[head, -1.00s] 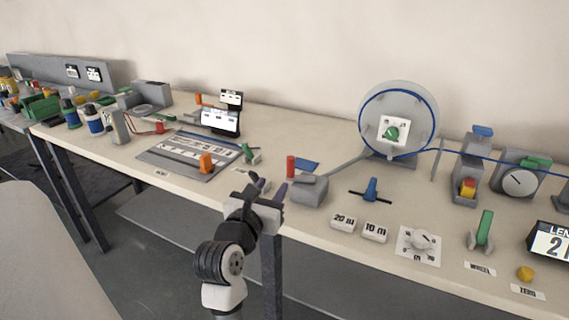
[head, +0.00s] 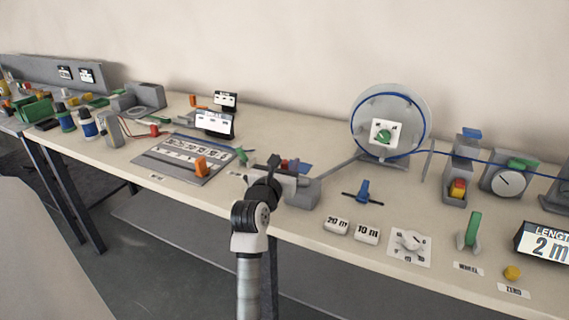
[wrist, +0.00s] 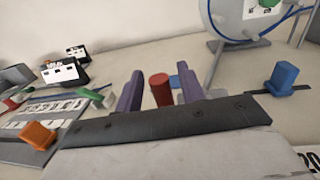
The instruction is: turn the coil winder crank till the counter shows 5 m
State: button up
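The coil winder's wheel (head: 418,101) stands at the back of the bench with a blue line around its rim. A grey bar runs from near it to a grey block (head: 303,196). A red upright handle (head: 284,163), apparently the crank's, stands at that block, partly hidden by my gripper. My gripper (head: 295,166) is at the handle. In the wrist view the red handle (wrist: 160,88) stands between my two purple fingers (wrist: 159,90), with gaps on both sides; the fingers are open. The length counter (head: 548,243) at the right edge reads 2 m.
A blue-handled lever (head: 362,190), 20 m block (head: 337,225), 10 m block (head: 368,233) and dial (head: 410,241) lie right of my gripper. A green lever (head: 473,229) and yellow zero button (head: 512,272) stand farther right. An orange block (head: 200,165) sits on a marked board to the left.

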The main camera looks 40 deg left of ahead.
grip_shut()
jog(key=shift+a, duration=0.1)
jog(key=m+h+b, duration=0.1)
jog(key=w+m+h+b, duration=0.1)
jog(key=h+b, duration=0.1)
jog(key=m+t+h+b, duration=0.1)
jog(key=shift+w+a+f+h, duration=0.2)
jog(key=shift+a+h, duration=0.1)
jog(key=shift+h, duration=0.1)
jog(key=shift+w+r+m+g+h+b, duration=0.15)
jog(key=shift+w+m+h+b, duration=0.15)
jog(key=shift+m+h+b, duration=0.65)
jog(key=shift+w+m+g+h+b, duration=0.1)
jog(key=shift+w+m+h+b, duration=0.35)
jog(key=shift+h, duration=0.8)
jog(key=shift+w+r+m+g+h+b, duration=0.1)
jog(key=shift+w+m+g+h+b, duration=0.1)
jog(key=shift+m+h+b, duration=0.75)
jog(key=shift+h, duration=0.25)
